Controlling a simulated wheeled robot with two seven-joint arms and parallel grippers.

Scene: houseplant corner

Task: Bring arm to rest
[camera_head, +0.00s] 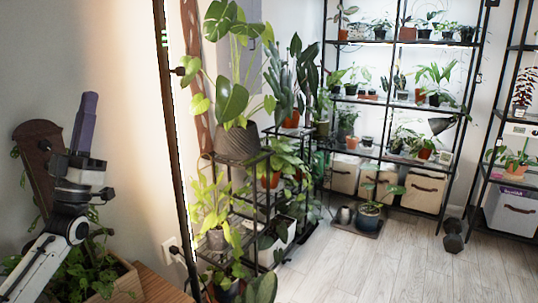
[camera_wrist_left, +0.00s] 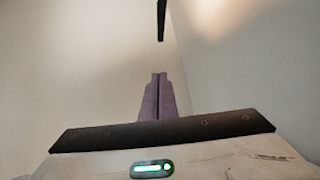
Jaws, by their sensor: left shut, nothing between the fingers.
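My left gripper (camera_head: 86,120) is at the left of the head view, raised with its purple fingers pointing up. The fingers are pressed together with nothing between them. They also show in the left wrist view (camera_wrist_left: 157,98), against a bare wall. The gripper is in front of a brown guitar-like wooden piece (camera_head: 36,150) and partly hides it. My right gripper is not in either view.
A dark upright pole (camera_head: 172,140) stands to the right of my gripper. A planter box (camera_head: 125,284) with leafy plants is below it. Plant stands (camera_head: 240,160) and a tall shelf (camera_head: 400,43) hold many pots.

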